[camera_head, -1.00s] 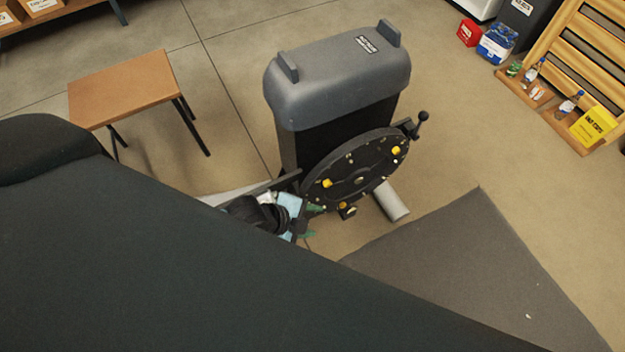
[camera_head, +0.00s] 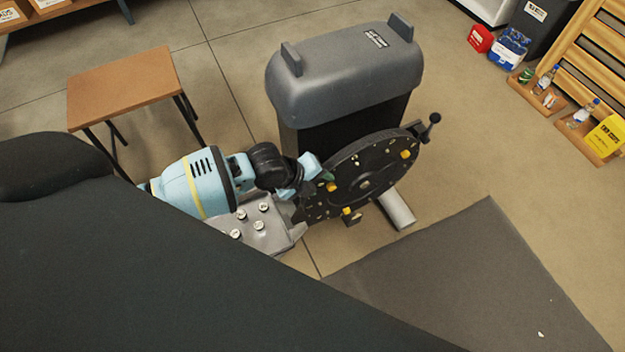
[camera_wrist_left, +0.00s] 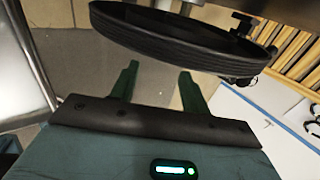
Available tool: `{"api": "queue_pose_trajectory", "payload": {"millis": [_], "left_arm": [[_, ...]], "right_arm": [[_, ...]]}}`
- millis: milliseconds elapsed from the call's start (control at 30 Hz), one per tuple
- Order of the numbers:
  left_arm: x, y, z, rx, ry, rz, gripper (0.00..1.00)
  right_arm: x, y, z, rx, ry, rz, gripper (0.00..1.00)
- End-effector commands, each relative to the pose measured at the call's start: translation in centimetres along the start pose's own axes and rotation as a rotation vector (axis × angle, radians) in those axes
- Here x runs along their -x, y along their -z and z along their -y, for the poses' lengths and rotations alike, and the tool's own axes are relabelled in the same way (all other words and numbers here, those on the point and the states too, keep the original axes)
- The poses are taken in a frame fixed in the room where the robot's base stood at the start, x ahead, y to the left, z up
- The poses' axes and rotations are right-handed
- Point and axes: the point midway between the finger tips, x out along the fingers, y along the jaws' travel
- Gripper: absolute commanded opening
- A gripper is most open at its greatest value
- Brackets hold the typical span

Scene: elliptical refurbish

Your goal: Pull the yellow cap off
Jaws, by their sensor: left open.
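The black disc (camera_head: 375,178) on the grey and black machine carries several small yellow pieces. One yellow cap (camera_head: 405,154) is at its upper right. Another yellow cap (camera_head: 331,187) is at its left, close to my left gripper. A third yellow piece (camera_head: 346,211) is at the lower edge. My left gripper (camera_head: 318,179) is at the disc's left side, open. In the left wrist view its two dark green fingers (camera_wrist_left: 159,72) stand apart with nothing between them. The disc's ribbed rim (camera_wrist_left: 180,40) is ahead of them; no yellow cap shows there. My right gripper is not in view.
The machine's rounded grey housing (camera_head: 345,75) stands behind the disc. A brown-topped table (camera_head: 122,88) is at the left. A dark grey mat (camera_head: 450,270) lies at the lower right. Wooden shelving (camera_head: 600,60) with bottles is at the far right. Open floor lies between.

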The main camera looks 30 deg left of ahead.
Motion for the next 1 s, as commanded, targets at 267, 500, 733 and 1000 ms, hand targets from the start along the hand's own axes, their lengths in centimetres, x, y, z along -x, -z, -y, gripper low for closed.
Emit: {"api": "queue_pose_trajectory", "payload": {"millis": [267, 500, 733, 1000], "left_arm": [[-4.0, 0.0, -0.1, 0.002, 0.000, 0.000, 0.46], [-5.2, 0.0, 0.0, 0.001, 0.001, 0.000, 0.46], [-5.2, 0.0, 0.0, 0.001, 0.001, 0.000, 0.46], [-5.2, 0.0, 0.0, 0.001, 0.001, 0.000, 0.13]], "right_arm": [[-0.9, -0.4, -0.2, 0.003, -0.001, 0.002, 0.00], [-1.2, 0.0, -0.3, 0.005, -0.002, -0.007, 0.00], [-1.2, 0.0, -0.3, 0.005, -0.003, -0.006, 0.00], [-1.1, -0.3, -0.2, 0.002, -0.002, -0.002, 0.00]]}}
